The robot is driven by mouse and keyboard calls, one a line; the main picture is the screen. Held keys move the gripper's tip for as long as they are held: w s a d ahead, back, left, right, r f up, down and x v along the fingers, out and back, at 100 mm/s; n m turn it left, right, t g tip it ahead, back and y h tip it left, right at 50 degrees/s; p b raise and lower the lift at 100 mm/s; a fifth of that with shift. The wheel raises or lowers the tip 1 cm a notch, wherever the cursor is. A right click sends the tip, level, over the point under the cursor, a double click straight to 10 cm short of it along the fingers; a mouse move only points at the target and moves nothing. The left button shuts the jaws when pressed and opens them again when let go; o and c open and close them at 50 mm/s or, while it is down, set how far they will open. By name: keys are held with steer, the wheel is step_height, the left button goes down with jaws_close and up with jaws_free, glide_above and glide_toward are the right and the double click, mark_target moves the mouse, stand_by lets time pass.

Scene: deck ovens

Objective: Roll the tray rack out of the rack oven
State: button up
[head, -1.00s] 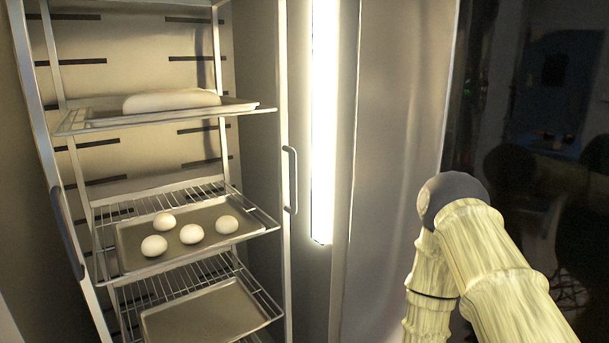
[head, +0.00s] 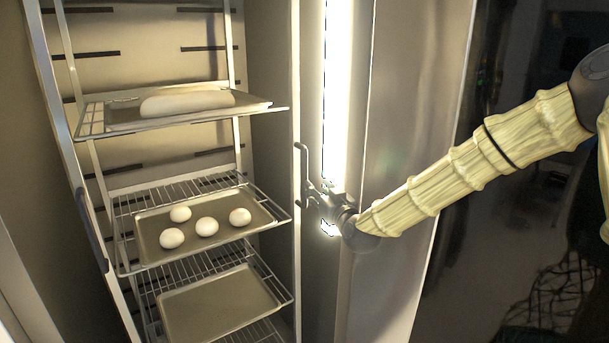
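The tray rack (head: 297,265) stands upright inside the oven (head: 268,100) at the left of the head view. It has metal posts and wire shelves. A right handle (head: 300,160) is on its right front post, and a dark left handle (head: 92,230) is on its left post. My gripper (head: 309,197) is at the lower part of the right handle, its fingers next to or around the bar. It is small and backlit, so I cannot tell whether the fingers are closed on the bar.
The upper tray (head: 120,118) holds a long pale loaf (head: 188,103). The middle tray (head: 205,245) holds several round buns (head: 206,227). A lower tray (head: 220,305) looks empty. A bright light strip (head: 338,90) and a metal panel (head: 415,110) stand right of the rack.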

mark_target(306, 177)
steer(key=p+x, duration=0.3)
steer(key=x, duration=0.7)
steer(key=shift+w+a+f+p, duration=0.15)
steer(key=shift+w+f+p, duration=0.05)
steer(key=shift+p, duration=0.1)
jaws_close()
